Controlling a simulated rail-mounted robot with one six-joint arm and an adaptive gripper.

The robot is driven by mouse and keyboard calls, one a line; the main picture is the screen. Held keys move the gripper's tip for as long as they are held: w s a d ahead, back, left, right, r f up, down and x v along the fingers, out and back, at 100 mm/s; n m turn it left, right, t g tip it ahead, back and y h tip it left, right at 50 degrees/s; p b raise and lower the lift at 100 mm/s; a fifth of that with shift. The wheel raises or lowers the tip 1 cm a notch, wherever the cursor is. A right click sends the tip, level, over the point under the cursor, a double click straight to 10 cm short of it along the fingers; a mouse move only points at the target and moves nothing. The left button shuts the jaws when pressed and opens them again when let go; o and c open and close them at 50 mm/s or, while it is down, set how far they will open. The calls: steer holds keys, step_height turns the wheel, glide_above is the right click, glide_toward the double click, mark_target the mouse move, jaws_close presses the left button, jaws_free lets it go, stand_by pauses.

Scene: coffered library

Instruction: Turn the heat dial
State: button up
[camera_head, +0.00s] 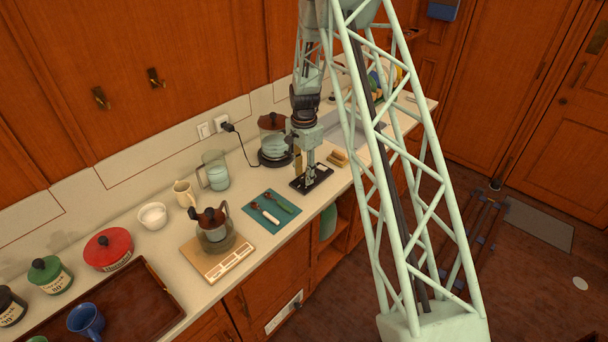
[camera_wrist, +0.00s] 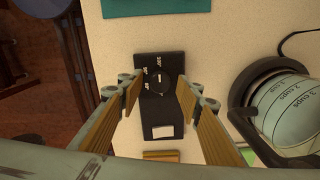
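The heat dial (camera_wrist: 157,84) is a dark round knob with a light mark on a black control panel (camera_wrist: 158,125). White markings stand around it, too small to read surely. The panel (camera_head: 322,178) lies on the counter in the head view. My gripper (camera_wrist: 160,92) is open, with its ribbed tan fingers on either side of the dial and a gap visible on both sides. In the head view my gripper (camera_head: 305,171) points down over the panel and hides part of it; I cannot tell whether it touches. The dial cannot be made out there.
A glass kettle (camera_head: 273,149) on a black base stands close to my gripper; it also shows in the wrist view (camera_wrist: 283,112). A teal mat (camera_head: 282,225) with spoons, a coffee pot (camera_head: 215,239) on a wooden-topped scale and a sponge (camera_head: 338,157) are nearby. A glass jug (camera_head: 214,172) stands behind.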

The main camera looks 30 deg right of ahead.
steer(key=shift+c, duration=0.9)
steer(key=c, duration=0.7)
steer(key=shift+n+b, duration=0.4)
steer(key=n+b, duration=0.2)
steer(key=n, duration=0.2)
steer(key=shift+f+n+b, duration=0.1)
steer(key=shift+n+b, duration=0.2)
steer(key=n+b, duration=0.2)
steer(key=n, duration=0.4)
steer(key=n+b, duration=0.2)
steer(key=n, duration=0.4)
steer(key=shift+n+b, duration=0.65)
steer(key=shift+n, duration=2.55)
